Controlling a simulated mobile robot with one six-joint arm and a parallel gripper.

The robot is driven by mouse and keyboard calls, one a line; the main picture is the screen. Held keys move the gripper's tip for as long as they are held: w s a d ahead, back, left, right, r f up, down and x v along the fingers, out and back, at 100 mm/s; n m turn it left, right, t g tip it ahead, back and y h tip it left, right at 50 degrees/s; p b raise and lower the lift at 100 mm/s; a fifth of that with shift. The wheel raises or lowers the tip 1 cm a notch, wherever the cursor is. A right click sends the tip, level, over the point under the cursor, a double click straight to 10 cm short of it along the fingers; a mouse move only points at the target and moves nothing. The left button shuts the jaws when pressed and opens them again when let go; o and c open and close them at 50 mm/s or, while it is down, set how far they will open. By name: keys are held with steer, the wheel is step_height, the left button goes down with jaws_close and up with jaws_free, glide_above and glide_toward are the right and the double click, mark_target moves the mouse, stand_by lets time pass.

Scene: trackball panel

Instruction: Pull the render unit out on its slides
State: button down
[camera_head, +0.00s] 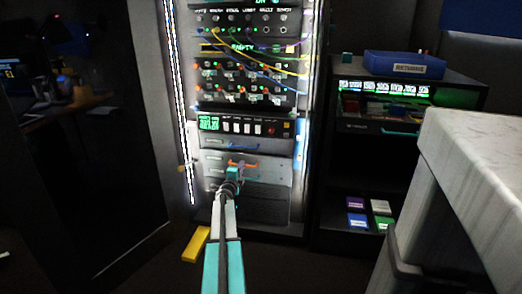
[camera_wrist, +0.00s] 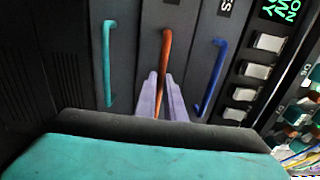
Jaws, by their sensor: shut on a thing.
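The equipment rack (camera_head: 300,120) holds several stacked units. In its lower part is a grey unit front (camera_head: 276,172) with an orange handle (camera_head: 243,163). The orange handle also shows in the wrist view (camera_wrist: 166,50), between a teal handle (camera_wrist: 107,60) and a blue handle (camera_wrist: 211,75) on neighbouring fronts. My gripper (camera_wrist: 163,82) is shut on the orange handle, with its two pale fingers on either side of it. In the head view my gripper (camera_head: 233,170) hides part of the fronts. I cannot read which front is labelled as the render unit.
A panel with white switches (camera_head: 240,127) and a green display sits above the handles. Cables hang across the upper rack. A dark shelf (camera_head: 460,98) with a blue bin (camera_head: 405,64) stands right, beside a pale counter (camera_head: 475,160). A yellow object (camera_head: 195,244) lies on the floor left of my arm.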

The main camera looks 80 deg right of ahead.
steer(key=shift+s+a, duration=0.15)
steer(key=shift+a, duration=2.55)
steer(key=a, duration=0.6)
steer(key=shift+s+a, duration=0.2)
steer(key=shift+a, duration=0.25)
stand_by(0.3)
steer(key=a, duration=0.6)
steer(key=shift+s+a, duration=0.2)
steer(key=shift+a, duration=0.2)
stand_by(0.9)
steer(key=shift+a, duration=0.1)
